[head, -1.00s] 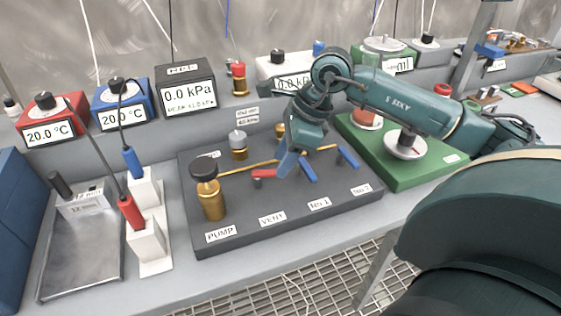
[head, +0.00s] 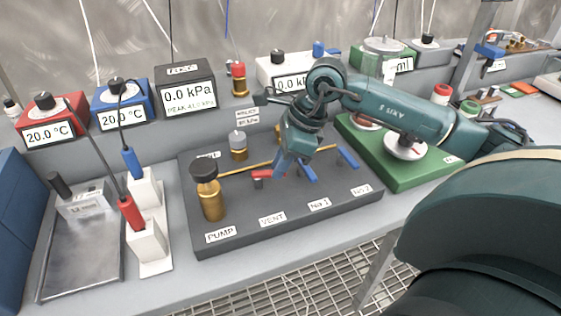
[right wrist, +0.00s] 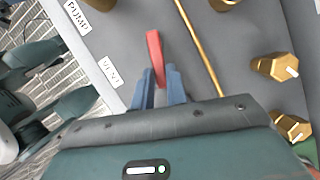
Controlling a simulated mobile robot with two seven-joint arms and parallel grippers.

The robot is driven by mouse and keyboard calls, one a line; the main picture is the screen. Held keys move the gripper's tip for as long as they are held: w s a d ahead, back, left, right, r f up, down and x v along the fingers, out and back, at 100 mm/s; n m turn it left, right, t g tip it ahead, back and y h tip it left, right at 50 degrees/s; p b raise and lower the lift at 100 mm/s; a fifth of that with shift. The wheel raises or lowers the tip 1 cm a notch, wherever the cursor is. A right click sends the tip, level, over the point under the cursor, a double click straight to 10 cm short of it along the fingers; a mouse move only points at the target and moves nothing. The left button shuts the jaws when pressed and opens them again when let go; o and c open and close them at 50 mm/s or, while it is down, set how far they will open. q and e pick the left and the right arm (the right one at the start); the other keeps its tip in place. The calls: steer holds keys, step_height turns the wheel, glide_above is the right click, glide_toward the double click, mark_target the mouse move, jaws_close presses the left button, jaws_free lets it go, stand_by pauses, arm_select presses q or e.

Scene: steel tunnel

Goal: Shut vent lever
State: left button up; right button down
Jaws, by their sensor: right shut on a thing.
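The red vent lever (head: 262,174) sits on the dark pump board behind the VENT label (head: 272,219). My right gripper (head: 277,174) reaches down from the right with its blue fingers at the lever. In the right wrist view the red lever (right wrist: 155,50) runs up between the two blue fingers (right wrist: 160,74), which are shut on it. Its free end sticks out past the fingertips. The fingers hide part of the lever and its pivot in the head view. My left gripper is not in view.
Two blue levers, one close to my fingers (head: 307,172) and one farther right (head: 348,157), stand on the same board. A brass pipe (head: 245,167) runs behind the red lever. The brass pump (head: 210,195) stands at the left. A green board (head: 415,178) lies under my arm.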

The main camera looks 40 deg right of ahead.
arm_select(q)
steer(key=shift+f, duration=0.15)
arm_select(e)
steer(key=shift+w+d+f+n+b, duration=0.1)
steer(key=shift+w+n+b, duration=0.15)
steer(key=shift+n+b, duration=0.2)
steer(key=shift+w+d+n+g+y+b, duration=0.15)
steer(key=shift+w+n+g+y+b, duration=0.2)
steer(key=shift+n, duration=0.5)
steer(key=shift+w+n, duration=0.1)
steer(key=shift+n, duration=0.2)
steer(key=shift+g, duration=0.25)
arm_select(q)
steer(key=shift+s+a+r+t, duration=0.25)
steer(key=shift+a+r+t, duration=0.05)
arm_select(e)
steer(key=c, duration=1.4)
jaws_free()
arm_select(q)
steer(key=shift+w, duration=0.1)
